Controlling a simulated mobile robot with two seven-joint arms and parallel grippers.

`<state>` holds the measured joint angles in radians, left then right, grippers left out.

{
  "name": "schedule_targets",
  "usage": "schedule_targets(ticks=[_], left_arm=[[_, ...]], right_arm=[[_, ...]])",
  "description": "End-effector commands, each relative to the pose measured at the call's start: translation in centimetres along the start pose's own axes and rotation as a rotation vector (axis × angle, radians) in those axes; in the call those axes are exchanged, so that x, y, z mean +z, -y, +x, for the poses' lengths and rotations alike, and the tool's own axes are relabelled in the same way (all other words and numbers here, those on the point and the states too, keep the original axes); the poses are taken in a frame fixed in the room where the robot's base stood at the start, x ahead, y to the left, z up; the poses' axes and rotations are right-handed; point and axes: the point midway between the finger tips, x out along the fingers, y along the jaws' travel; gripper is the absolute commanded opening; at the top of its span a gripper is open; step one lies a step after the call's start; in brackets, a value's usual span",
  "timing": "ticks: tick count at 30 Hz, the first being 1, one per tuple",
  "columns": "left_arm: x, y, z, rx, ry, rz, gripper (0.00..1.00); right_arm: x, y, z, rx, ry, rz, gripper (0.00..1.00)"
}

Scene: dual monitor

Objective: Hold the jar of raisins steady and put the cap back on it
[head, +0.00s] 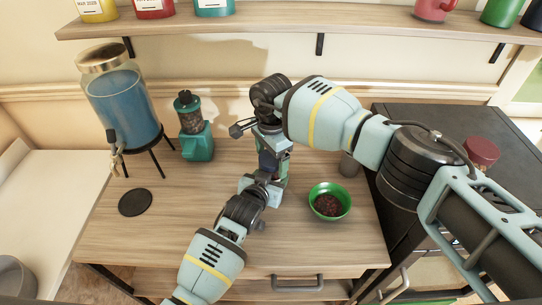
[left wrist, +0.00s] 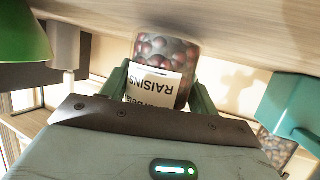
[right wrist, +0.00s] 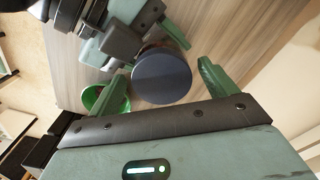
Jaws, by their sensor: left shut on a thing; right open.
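The jar of raisins (left wrist: 168,60), clear with a white label, stands on the table in the left wrist view. My left gripper (left wrist: 160,84) is shut on its sides. A round dark blue-grey cap (right wrist: 162,79) shows face-on in the right wrist view, apparently on top of the jar, whose brownish contents show just behind its rim. My right gripper (right wrist: 164,72) is open, its fingers on either side of the cap with gaps. In the head view my right gripper (head: 273,155) points down over the jar; the arms hide most of jar and cap, so seating cannot be told.
A green bowl of dark bits (head: 329,202) stands right of the jar. A teal grinder (head: 196,138), a blue drink dispenser (head: 122,102) and a flat black disc (head: 135,202) are on the left. A shelf (head: 290,20) runs above. The table's front left is clear.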

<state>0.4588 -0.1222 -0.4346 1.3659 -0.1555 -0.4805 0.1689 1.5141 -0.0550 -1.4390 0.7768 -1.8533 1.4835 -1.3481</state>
Motion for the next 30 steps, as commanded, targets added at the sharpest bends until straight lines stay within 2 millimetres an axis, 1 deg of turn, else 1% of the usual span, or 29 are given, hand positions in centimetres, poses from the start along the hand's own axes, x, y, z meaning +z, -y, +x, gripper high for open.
schedule_targets(ticks=[4, 7, 16, 24, 25, 26, 30], left_arm=[[-0.2, -0.1, 0.0, 0.001, -0.004, 0.0, 0.0], [-0.2, -0.1, 0.0, 0.001, -0.004, 0.0, 0.0], [-0.2, -0.1, 0.0, 0.001, -0.005, 0.0, 0.0], [-0.2, -0.1, 0.0, 0.001, -0.004, 0.0, 0.0], [-0.2, -0.1, 0.0, 0.001, -0.004, 0.0, 0.0], [-0.2, -0.1, 0.0, 0.001, -0.004, 0.0, 0.0], [-0.2, -0.1, 0.0, 0.001, -0.004, 0.0, 0.0]], right_arm=[[0.0, 0.0, -0.2, -0.001, 0.0, -0.001, 0.84], [0.0, 0.1, -0.9, -0.002, 0.0, -0.001, 0.84], [0.0, 0.0, -4.4, -0.003, 0.0, 0.0, 0.84], [0.1, 0.0, -4.5, -0.001, 0.0, 0.0, 0.84], [0.1, 0.0, -4.5, -0.001, 0.0, -0.001, 0.81], [0.1, 0.0, -4.6, -0.001, 0.001, -0.002, 0.81], [0.2, 0.1, -5.5, -0.003, 0.001, -0.04, 0.81]])
